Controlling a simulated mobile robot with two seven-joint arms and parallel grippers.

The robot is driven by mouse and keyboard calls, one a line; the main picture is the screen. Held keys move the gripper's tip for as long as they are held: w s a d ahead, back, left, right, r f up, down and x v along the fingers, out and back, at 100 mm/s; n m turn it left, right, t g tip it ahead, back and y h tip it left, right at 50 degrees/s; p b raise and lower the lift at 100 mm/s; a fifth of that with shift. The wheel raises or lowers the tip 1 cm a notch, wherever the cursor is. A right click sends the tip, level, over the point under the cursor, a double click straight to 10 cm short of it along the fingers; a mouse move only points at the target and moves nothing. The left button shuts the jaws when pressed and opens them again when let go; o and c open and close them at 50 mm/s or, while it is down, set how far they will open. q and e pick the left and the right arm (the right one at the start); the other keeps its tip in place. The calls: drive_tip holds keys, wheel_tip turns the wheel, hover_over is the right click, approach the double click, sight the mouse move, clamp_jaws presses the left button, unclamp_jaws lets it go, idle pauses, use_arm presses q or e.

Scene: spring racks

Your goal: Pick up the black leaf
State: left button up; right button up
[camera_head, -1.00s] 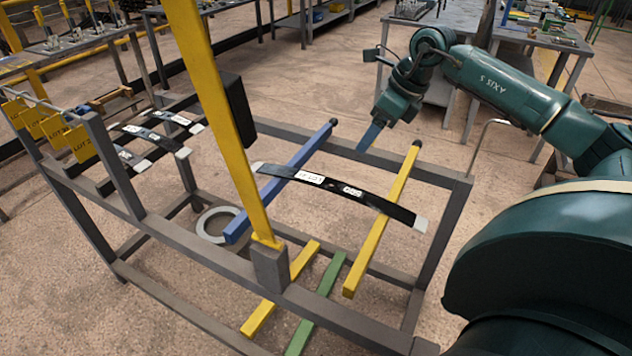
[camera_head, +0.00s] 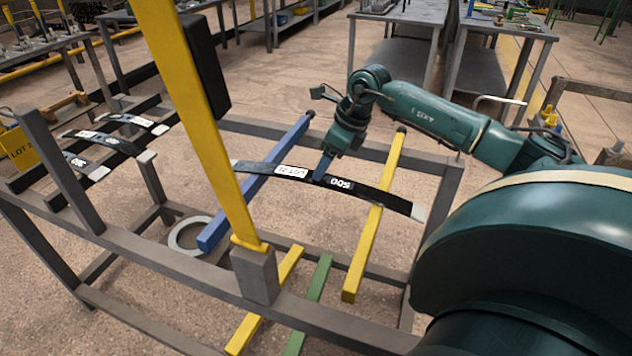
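The black leaf (camera_head: 362,189) is a long, slightly curved strip with pale ends and white labels. It lies across the blue bar (camera_head: 262,178) and the yellow bar (camera_head: 376,213) of the near rack. My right gripper (camera_head: 321,172) points down at the middle of the leaf, between the two labels. Its blue fingertip overlaps the leaf in the picture. I cannot tell whether it touches or grips the leaf, since only one finger shows clearly. My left gripper is not in view.
A yellow post (camera_head: 196,120) rises from the grey rack frame (camera_head: 145,250) in front of the leaf's left end. More black leaves (camera_head: 106,143) lie on the rack's left part. A grey ring (camera_head: 183,246) is below. Work tables stand behind.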

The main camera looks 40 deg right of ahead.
sight(316, 183)
drive_tip(key=x, duration=0.5)
drive_tip(key=shift+a+f, duration=0.15)
drive_tip(key=c, duration=1.1)
drive_tip(key=shift+w+r, duration=0.15)
drive_tip(key=shift+r, duration=0.1)
drive_tip(key=shift+c, duration=0.3)
